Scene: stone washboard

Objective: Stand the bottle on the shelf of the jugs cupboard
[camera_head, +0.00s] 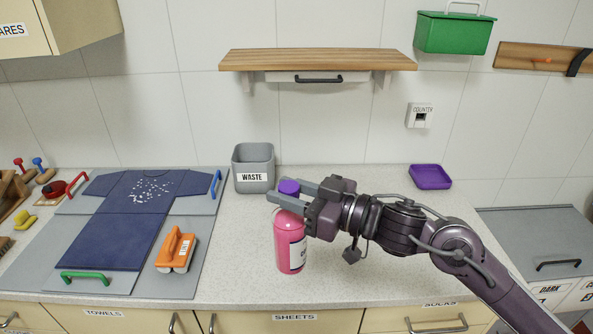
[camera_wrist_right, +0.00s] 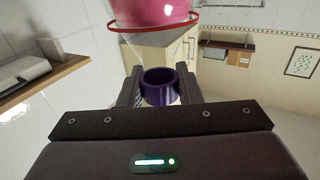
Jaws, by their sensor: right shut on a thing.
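The bottle (camera_head: 289,243) is pink with a white label and a purple cap (camera_head: 289,187). It is upright over the front middle of the counter; I cannot tell whether its base touches the counter. No cupboard with a readable jugs label shows. My left gripper is not in view.
A grey waste bin (camera_head: 253,168) stands behind the bottle, below a wooden wall shelf (camera_head: 318,60). A purple tray (camera_head: 430,177) lies at the back right. A cream cupboard (camera_head: 60,25) hangs upper left.

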